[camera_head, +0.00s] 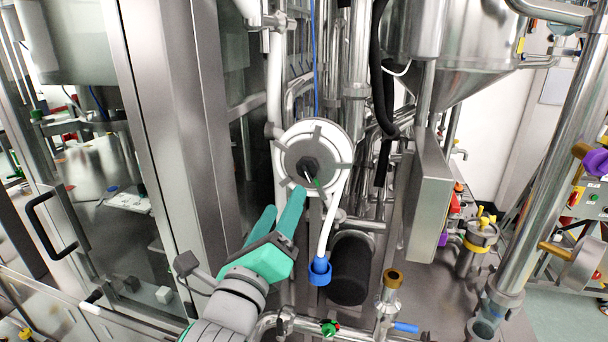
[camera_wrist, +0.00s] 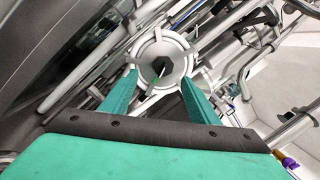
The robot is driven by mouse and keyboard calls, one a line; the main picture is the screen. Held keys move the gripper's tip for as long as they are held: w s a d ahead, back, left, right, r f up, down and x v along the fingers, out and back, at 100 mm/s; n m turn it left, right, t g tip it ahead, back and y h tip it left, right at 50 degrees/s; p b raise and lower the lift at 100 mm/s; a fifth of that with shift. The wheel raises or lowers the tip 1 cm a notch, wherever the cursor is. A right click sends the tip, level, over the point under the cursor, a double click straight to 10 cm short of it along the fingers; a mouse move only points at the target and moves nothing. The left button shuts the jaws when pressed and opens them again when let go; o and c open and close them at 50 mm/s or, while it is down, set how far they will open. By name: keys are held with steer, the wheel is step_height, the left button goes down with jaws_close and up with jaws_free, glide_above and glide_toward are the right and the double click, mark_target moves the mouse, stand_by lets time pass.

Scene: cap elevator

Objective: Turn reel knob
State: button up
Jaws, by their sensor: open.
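The reel (camera_head: 312,158) is a round grey and white disc with clamp-like arms, mounted on the pipework in the middle of the head view. A dark knob (camera_head: 307,167) sits at its centre, with a thin green-tipped piece beside it. My gripper (camera_head: 281,213) has green fingers and is below and left of the reel, pointing up toward it. In the wrist view the reel (camera_wrist: 165,64) and its dark knob (camera_wrist: 159,67) show beyond and between my two open fingertips. The fingers are apart and empty, and do not appear to touch the knob.
A white hose (camera_head: 329,222) hangs from the reel to a blue end fitting (camera_head: 319,270). A dark cylinder (camera_head: 350,268) stands right of it. A steel cabinet frame with a glass door (camera_head: 90,200) is on the left. A grey box (camera_head: 424,190) and pipes stand right.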

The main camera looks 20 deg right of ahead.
mark_target(305, 172)
steer(key=w+d+m, duration=0.2)
steer(key=w+d+r+m+g, duration=0.1)
steer(key=w+d+m, duration=0.1)
steer(key=w, duration=0.1)
steer(key=w+d+r+m, duration=0.1)
steer(key=w+d+m, duration=0.1)
steer(key=w+d, duration=0.1)
steer(key=shift+r+g+y, duration=0.1)
steer(key=shift+g+y, duration=0.2)
steer(key=shift+y, duration=0.1)
stand_by(0.3)
steer(key=c, duration=1)
